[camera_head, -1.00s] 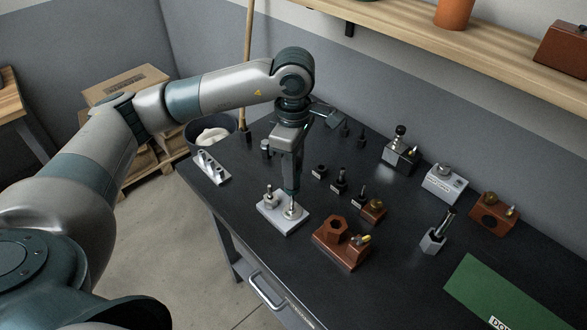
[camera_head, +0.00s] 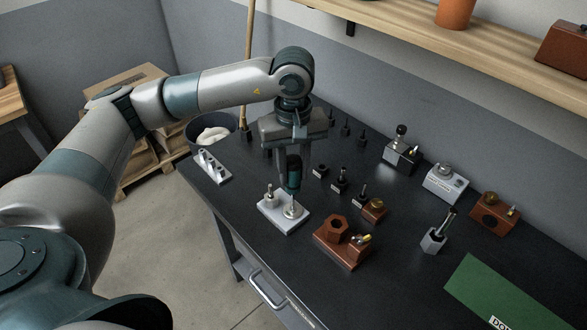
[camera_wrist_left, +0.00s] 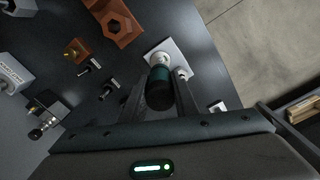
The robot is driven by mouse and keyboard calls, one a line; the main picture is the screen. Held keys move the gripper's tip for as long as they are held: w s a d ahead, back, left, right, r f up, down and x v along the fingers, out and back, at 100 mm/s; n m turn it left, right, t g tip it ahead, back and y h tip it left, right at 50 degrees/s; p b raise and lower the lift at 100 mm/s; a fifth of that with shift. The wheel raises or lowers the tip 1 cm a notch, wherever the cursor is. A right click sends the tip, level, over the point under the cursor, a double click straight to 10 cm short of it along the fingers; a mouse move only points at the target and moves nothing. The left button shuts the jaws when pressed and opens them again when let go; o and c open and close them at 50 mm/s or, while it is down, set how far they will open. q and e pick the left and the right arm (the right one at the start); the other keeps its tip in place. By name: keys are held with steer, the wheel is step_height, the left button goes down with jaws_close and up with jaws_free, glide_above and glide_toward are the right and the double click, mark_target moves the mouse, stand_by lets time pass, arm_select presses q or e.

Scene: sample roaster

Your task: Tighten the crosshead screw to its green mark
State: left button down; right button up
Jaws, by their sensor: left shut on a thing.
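My left gripper (camera_head: 291,162) points straight down over the front left of the dark bench. It is shut on a screwdriver with a dark teal handle (camera_head: 292,179), which also shows between the fingers in the left wrist view (camera_wrist_left: 160,82). The screwdriver's thin shaft reaches down to a pale round piece (camera_head: 295,212) on a light grey block (camera_head: 282,225). A small post (camera_head: 269,197) stands on the same block, left of the shaft. The screw's head and green mark cannot be made out, nor whether the tip is seated. My right gripper is out of view.
A brown block with a hexagonal socket (camera_head: 337,228) stands close right of the grey block. Several small black holders stand behind. A grey rack (camera_head: 212,167) lies at the bench's left edge. A green mat (camera_head: 500,300) lies at front right.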

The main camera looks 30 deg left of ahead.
arm_select(q)
steer(key=shift+m, duration=0.3)
steer(key=shift+n, duration=0.8)
steer(key=shift+r, duration=0.1)
steer(key=shift+r, duration=1)
steer(key=shift+r+p, duration=0.95)
steer(key=shift+r, duration=1.6)
steer(key=shift+f, duration=0.1)
